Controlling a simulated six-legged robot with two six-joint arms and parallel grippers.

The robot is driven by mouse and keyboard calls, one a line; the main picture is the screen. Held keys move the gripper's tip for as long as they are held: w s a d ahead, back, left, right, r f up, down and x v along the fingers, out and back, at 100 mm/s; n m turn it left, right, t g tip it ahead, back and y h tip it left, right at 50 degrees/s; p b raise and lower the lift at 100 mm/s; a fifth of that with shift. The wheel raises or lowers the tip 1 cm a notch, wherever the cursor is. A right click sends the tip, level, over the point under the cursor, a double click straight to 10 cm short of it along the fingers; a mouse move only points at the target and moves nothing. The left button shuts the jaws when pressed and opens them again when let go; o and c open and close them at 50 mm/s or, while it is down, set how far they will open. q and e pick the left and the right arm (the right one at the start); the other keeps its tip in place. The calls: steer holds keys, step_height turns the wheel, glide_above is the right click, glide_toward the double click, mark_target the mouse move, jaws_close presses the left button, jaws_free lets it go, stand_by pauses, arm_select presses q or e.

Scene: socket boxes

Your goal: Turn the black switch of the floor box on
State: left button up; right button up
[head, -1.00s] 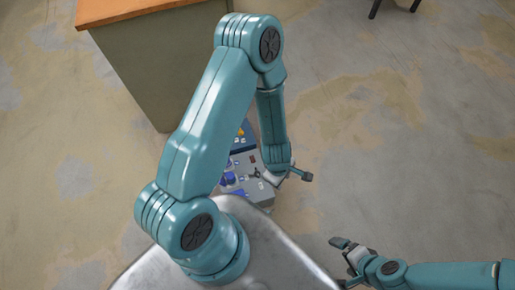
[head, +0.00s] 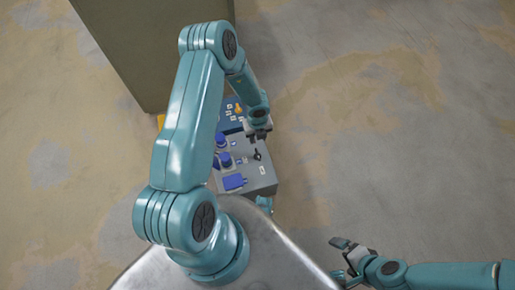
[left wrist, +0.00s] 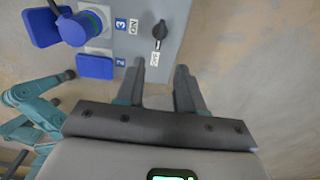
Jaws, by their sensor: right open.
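The grey floor box (head: 262,182) stands in front of my body, with blue sockets on its panel. Its black switch (head: 257,155) shows in the head view. In the left wrist view the black switch (left wrist: 159,32) sits near the ON and OFF labels, its narrow tip towards OFF. My left gripper (head: 260,134) is just above the switch in the head view, with its fingertips hard to make out. In the left wrist view the left gripper (left wrist: 163,72) has its fingers apart and empty, just below the switch. My right gripper (head: 346,257) is open and empty, away from the box.
Blue socket lids (left wrist: 95,66) and a round blue plug or socket (left wrist: 82,28) lie left of the switch in the wrist view. A large greenish cabinet (head: 160,45) stands behind the box.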

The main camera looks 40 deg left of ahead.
arm_select(q)
step_height(320, 180, down, 14)
steer(key=b, duration=0.5)
steer(key=shift+r, duration=0.1)
jaws_close()
